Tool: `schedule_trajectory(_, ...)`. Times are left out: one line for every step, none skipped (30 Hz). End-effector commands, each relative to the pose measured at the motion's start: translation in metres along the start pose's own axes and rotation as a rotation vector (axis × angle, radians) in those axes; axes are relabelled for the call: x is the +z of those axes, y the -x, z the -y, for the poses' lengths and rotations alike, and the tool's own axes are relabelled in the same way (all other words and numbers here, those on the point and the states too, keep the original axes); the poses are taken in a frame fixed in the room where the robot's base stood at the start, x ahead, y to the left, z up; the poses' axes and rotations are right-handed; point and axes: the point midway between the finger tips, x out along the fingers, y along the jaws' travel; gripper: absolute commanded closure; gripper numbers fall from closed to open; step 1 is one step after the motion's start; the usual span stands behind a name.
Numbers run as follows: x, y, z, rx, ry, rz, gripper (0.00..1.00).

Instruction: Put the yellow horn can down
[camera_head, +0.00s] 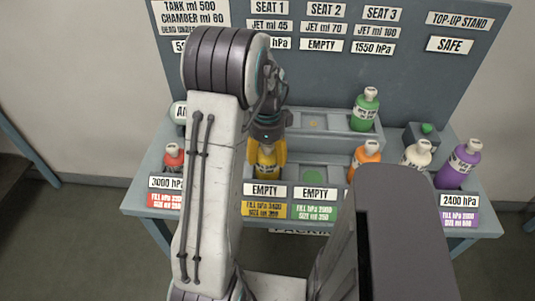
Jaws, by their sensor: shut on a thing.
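The yellow horn can (266,162) is upright over the front slot marked with a yellow label. My gripper (268,143) points down and is shut on the top of this can. The can's base is close to the slot behind the EMPTY plate (265,190). I cannot tell whether it touches the slot floor. My arm hides part of the bench to the left of the can.
A green-marked slot (313,176) right of the can is empty. Around stand a red can (173,158), a green can (365,112), an orange can (364,158), a cream can (415,156) and a purple can (459,165). A labelled back panel (400,65) rises behind.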

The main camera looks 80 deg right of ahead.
Motion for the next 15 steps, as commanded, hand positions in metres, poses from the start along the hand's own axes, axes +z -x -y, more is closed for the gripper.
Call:
schedule_trajectory(-0.0002, -0.0015, 0.0003, -0.001, 0.0, 0.0, 0.71)
schedule_trajectory(-0.0002, -0.0021, 0.0003, -0.002, 0.0, 0.0, 0.71)
schedule_trajectory(-0.0002, -0.0026, 0.0004, -0.002, 0.0, 0.0, 0.71)
schedule_trajectory(-0.0002, -0.0027, 0.0004, -0.002, 0.0, 0.0, 0.71)
schedule_trajectory(-0.0002, -0.0026, 0.0004, -0.002, 0.0, 0.0, 0.71)
schedule_trajectory(-0.0002, -0.0026, 0.0004, -0.002, 0.0, 0.0, 0.71)
schedule_trajectory(-0.0003, -0.0026, 0.0004, -0.002, 0.0, 0.0, 0.71)
schedule_trajectory(-0.0003, -0.0026, 0.0004, -0.002, 0.0, 0.0, 0.71)
schedule_trajectory(-0.0003, -0.0026, 0.0004, -0.002, 0.0, 0.0, 0.71)
schedule_trajectory(-0.0003, -0.0028, 0.0004, -0.002, 0.0, 0.0, 0.71)
schedule_trajectory(-0.0003, -0.0032, 0.0004, -0.002, 0.0, 0.0, 0.71)
schedule_trajectory(-0.0002, -0.0042, 0.0004, -0.002, 0.0, 0.0, 0.71)
schedule_trajectory(-0.0003, -0.0052, 0.0004, -0.002, 0.0, 0.0, 0.71)
schedule_trajectory(-0.0003, -0.0061, 0.0004, -0.002, 0.0, 0.0, 0.71)
schedule_trajectory(-0.0003, -0.0073, 0.0004, -0.002, 0.0, 0.0, 0.71)
